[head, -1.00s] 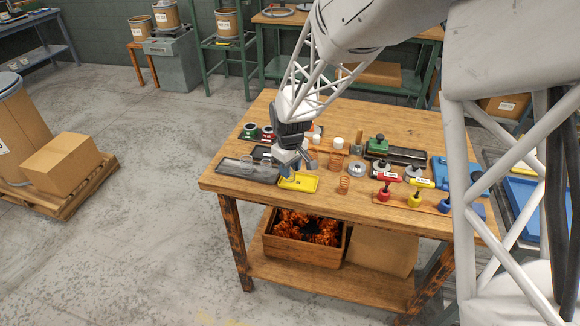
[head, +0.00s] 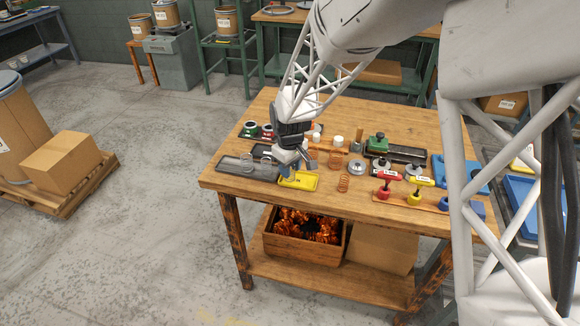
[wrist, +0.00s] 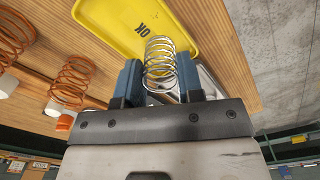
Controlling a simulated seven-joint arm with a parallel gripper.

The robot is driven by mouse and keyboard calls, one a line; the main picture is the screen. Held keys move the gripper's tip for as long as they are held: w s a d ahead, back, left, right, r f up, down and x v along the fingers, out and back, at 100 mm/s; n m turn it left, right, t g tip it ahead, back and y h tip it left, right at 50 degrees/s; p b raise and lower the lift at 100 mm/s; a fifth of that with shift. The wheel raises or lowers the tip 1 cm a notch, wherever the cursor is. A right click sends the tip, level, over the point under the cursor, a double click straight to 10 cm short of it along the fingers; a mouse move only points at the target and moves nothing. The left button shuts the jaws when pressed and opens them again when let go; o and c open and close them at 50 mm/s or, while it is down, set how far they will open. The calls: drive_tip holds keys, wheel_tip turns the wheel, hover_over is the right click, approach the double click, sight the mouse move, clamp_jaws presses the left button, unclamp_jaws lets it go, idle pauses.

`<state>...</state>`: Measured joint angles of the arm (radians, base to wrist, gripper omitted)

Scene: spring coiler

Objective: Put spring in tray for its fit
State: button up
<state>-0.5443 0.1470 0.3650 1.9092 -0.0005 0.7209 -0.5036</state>
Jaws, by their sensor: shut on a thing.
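My gripper (wrist: 158,80) is shut on a silver coil spring (wrist: 160,62), which sits between the two blue fingers in the wrist view. The yellow tray (wrist: 185,12), marked OK, lies just past the fingertips there. The spring overlaps the tray's near edge in that picture; I cannot tell whether they touch. In the head view my gripper (head: 286,168) is at the left end of the yellow tray (head: 306,184). The held spring is not clear there. A grey tray (head: 232,170) lies to the left, with what looks like a silver spring in it.
Copper springs stand to the right of the yellow tray, one nearer (head: 343,184) and one farther (head: 336,159). Red and yellow T-handled gauges (head: 388,178) stand farther right. Small parts crowd the bench (head: 260,197); its front edge strip is clear.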

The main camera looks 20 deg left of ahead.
drive_tip(key=o, duration=1.1)
drive_tip(key=shift+r, duration=0.1)
drive_tip(key=shift+r, duration=1.9)
drive_tip(key=shift+r, duration=2.45)
